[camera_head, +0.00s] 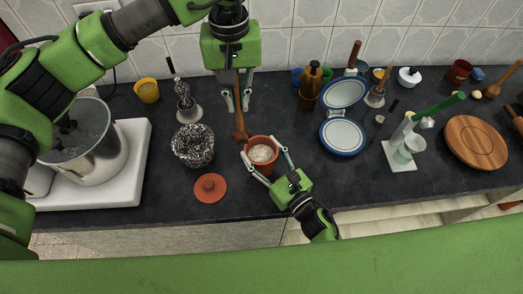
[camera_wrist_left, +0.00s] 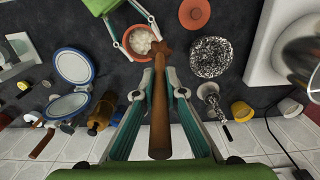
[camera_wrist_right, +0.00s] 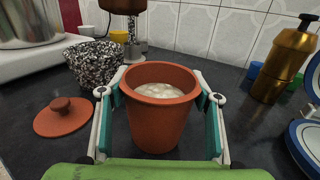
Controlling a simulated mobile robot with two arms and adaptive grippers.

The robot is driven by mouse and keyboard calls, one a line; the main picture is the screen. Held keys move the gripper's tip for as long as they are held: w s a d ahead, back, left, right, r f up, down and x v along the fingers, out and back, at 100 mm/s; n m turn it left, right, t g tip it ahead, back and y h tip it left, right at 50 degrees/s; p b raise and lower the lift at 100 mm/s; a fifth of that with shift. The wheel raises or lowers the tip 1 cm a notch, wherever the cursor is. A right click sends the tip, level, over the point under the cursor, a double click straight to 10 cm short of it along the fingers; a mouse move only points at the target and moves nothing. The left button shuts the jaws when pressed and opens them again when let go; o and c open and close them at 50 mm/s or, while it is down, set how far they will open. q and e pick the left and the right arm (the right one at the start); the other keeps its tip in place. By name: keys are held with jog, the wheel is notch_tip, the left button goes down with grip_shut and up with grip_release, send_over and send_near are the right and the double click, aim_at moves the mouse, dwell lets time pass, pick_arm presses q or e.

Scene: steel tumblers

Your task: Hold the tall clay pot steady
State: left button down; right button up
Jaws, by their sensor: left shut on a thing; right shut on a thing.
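The tall clay pot (camera_head: 262,153) stands upright on the dark counter with white contents inside. It also shows in the right wrist view (camera_wrist_right: 158,122) and at the top of the left wrist view (camera_wrist_left: 142,40). My right gripper (camera_head: 264,160) is shut on the pot, one finger on each side. My left gripper (camera_head: 239,100) is shut on a wooden tool (camera_wrist_left: 160,110) with a long brown handle. The tool's head is near the pot's rim in the head view; I cannot tell if it touches. The clay lid (camera_head: 210,188) lies on the counter left of the pot.
A speckled pot (camera_head: 193,146) stands just left of the clay pot. A steel pot (camera_head: 86,142) sits on a white base at the left. A blue-edged open case (camera_head: 343,137), a bronze pot (camera_head: 311,88) and a white stand (camera_head: 400,154) are to the right.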

pick_arm(q)
jog(key=d, duration=0.2)
jog(key=d+f, duration=0.1)
jog(key=d, duration=0.2)
jog(key=shift+f, duration=0.1)
dwell(0.3)
jog(key=shift+f, duration=1.75)
jog(key=shift+f, duration=0.25)
jog(key=shift+f, duration=2)
